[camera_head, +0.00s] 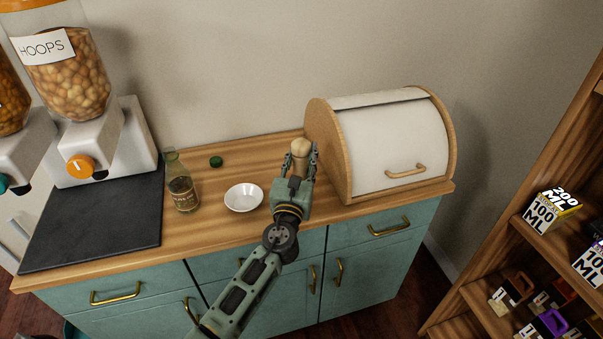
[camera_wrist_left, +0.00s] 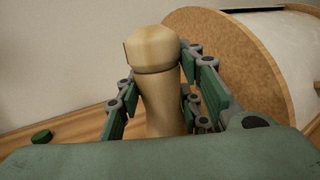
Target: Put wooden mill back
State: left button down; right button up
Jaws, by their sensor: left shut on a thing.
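The wooden mill (camera_head: 300,149) is a pale turned-wood piece with a rounded top, standing upright over the wooden counter beside the bread box. My left gripper (camera_head: 300,162) is shut around it. In the left wrist view the mill (camera_wrist_left: 157,85) is between the two fingers of my left gripper (camera_wrist_left: 165,100). Its base is hidden behind the gripper, so I cannot tell whether it touches the counter. My right gripper is in neither view.
The bread box (camera_head: 395,140) with a white lid is close on the right. A white bowl (camera_head: 243,198), a green cap (camera_head: 216,161) and a glass bottle (camera_head: 181,185) are to the left. Cereal dispensers (camera_head: 75,90) stand at far left. A shelf (camera_head: 550,245) is at right.

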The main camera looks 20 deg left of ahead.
aim_at(301, 171)
pick_arm(q)
notch_tip(301, 171, down, 4)
jog(key=shift+a+b, duration=0.1)
jog(key=shift+b, duration=0.95)
jog(key=shift+r, duration=0.1)
jog(key=c, duration=1.3)
grip_release()
jog(key=shift+f, duration=0.2)
jog(key=shift+o, duration=0.5)
